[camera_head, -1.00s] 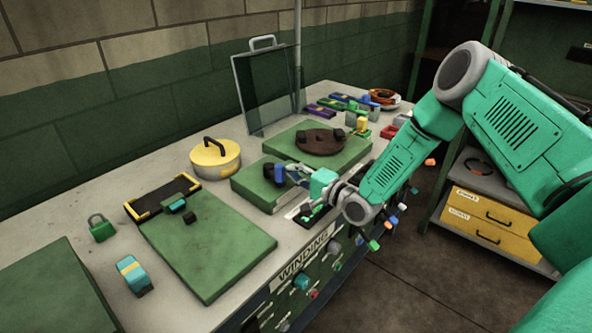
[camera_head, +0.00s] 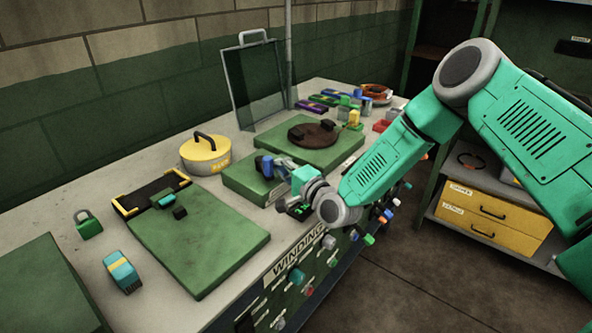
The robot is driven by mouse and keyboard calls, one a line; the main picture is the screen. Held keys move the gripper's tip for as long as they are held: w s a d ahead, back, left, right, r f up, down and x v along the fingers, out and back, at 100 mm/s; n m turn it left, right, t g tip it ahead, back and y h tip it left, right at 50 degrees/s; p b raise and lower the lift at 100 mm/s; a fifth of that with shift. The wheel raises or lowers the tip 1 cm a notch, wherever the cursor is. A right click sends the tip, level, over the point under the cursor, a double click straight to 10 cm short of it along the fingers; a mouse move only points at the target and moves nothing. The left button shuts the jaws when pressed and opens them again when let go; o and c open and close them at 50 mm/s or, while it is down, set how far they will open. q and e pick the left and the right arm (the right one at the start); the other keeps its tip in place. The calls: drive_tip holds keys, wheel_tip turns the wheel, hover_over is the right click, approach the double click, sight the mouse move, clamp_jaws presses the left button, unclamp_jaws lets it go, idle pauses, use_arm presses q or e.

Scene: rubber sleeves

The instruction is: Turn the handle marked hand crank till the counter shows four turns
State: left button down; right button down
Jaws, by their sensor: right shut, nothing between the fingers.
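A small dark and blue knob (camera_head: 265,166) stands on the low green box (camera_head: 241,183) at the middle of the bench; it looks like the crank handle, but I cannot read a hand crank label. My right gripper (camera_head: 276,166) is shut and empty, its fingertips close beside the knob. Whether they touch it I cannot tell. The gripper hides part of the box top. A small dark display with green marks (camera_head: 298,208), perhaps the counter, sits below my wrist; its number is not legible. My left gripper is not in view.
A brown disc (camera_head: 312,134) lies on a green plate behind. A yellow pot (camera_head: 205,153), a green board (camera_head: 205,245), a padlock (camera_head: 88,224) and a teal block (camera_head: 122,271) stand left. The panel marked WINDING (camera_head: 298,250) carries several knobs along the front.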

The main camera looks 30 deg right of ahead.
sight(265, 169)
drive_tip(key=a+m+h+b, duration=0.1)
drive_tip(key=a+m+h, duration=0.1)
drive_tip(key=h, duration=0.1)
drive_tip(key=shift+s+a+f, duration=0.1)
drive_tip(key=shift+a, duration=0.05)
drive_tip(key=shift+a+b, duration=0.7)
drive_tip(key=shift+a, duration=0.15)
drive_tip(key=shift+w+a, duration=0.15)
drive_tip(key=shift+w, duration=0.05)
